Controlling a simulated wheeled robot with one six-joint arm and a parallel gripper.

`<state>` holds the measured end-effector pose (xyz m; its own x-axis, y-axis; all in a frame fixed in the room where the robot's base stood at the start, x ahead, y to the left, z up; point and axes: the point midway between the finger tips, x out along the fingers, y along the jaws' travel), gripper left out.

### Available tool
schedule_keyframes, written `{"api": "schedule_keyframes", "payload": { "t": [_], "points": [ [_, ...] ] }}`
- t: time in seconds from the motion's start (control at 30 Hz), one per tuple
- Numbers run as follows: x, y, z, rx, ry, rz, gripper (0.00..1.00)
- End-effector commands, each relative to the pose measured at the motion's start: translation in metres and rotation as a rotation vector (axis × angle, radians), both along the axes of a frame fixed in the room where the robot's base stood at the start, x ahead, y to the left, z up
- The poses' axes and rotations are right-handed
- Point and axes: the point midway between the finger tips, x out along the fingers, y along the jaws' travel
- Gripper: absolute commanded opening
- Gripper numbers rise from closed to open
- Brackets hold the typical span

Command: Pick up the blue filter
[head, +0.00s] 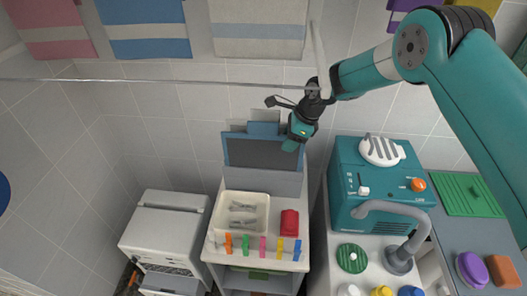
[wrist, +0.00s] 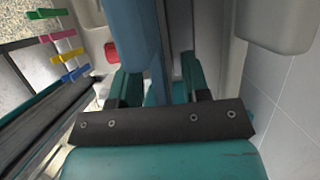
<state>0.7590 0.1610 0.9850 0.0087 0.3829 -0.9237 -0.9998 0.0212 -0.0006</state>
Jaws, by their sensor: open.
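The blue filter (head: 263,130) is a blue-framed panel with a dark face and a raised tab on top. It stands upright at the back of the white cabinet in the head view. My gripper (head: 291,144) is at its upper right corner, overlapping it in the picture. In the wrist view my open gripper (wrist: 160,82) has a blue upright strip, seemingly the filter (wrist: 150,35), between its two fingers. I cannot tell whether the fingers touch it.
A cream tray (head: 217,222), a red item (head: 289,223) and several coloured clips (head: 263,247) are on the cabinet. A teal machine (head: 345,205) stands close on the right. A thin line (head: 150,81) crosses above, with towels (head: 150,40) behind.

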Motion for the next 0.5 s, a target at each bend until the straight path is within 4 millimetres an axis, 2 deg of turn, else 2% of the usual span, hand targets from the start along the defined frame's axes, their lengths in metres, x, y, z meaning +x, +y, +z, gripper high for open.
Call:
{"api": "schedule_keyframes", "payload": {
  "t": [0.17,0.33,0.37,0.5],
  "points": [
    [0.0001,-0.0002,-0.0004,0.000,0.000,0.000,0.43],
    [0.0000,-0.0003,-0.0003,0.000,0.000,0.000,0.04],
    [0.0000,-0.0003,-0.0002,0.000,0.000,0.000,0.00],
    [0.0002,-0.0004,0.0001,0.000,0.000,0.000,0.00]
  ]
}}
